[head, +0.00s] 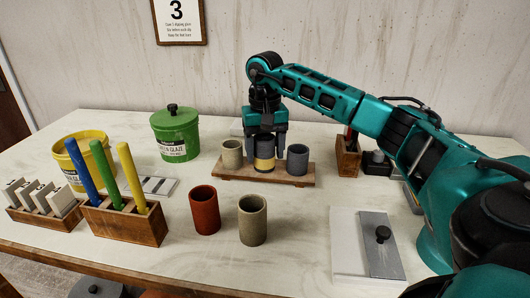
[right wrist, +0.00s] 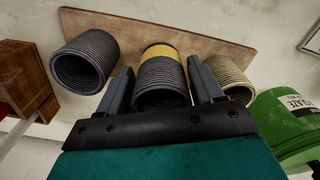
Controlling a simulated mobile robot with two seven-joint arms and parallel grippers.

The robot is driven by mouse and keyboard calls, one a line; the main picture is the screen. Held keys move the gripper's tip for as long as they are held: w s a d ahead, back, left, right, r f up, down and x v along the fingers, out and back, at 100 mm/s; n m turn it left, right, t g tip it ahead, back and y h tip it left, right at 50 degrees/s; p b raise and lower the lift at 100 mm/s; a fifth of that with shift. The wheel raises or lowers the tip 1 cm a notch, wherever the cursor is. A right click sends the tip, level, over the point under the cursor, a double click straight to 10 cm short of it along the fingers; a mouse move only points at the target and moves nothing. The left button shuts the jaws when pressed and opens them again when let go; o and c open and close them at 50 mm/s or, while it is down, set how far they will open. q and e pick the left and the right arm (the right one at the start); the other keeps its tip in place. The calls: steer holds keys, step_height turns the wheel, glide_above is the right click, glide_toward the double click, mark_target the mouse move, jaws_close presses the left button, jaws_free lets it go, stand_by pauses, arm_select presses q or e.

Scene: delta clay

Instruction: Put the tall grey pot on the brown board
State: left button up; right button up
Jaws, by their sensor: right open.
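The brown board (head: 222,174) lies at the middle back of the table with three pots in a row. They are a beige-grey pot (head: 231,154), a dark grey pot with a yellow band (head: 264,163) and a blue-grey pot (head: 298,160). My right gripper (head: 265,148) is open, pointing down, with its fingers on either side of the banded pot. In the right wrist view the banded pot (right wrist: 162,82) sits between the fingers, partly hidden by the gripper. A beige-grey pot (head: 252,220) stands on the bare table in front. My left gripper is out of view.
A reddish-brown pot (head: 205,210) stands left of the front beige-grey pot. A green lidded bucket (head: 175,134), a yellow bucket (head: 80,150) and wooden holders with coloured tools (head: 122,220) are at left. A white-and-grey slab (head: 365,245) lies at right. The table's front middle has free room.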

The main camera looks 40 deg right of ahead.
step_height(320, 180, up, 11)
steer(key=p, duration=0.1)
steer(key=shift+r+p, duration=0.15)
steer(key=shift+p, duration=0.2)
stand_by(0.4)
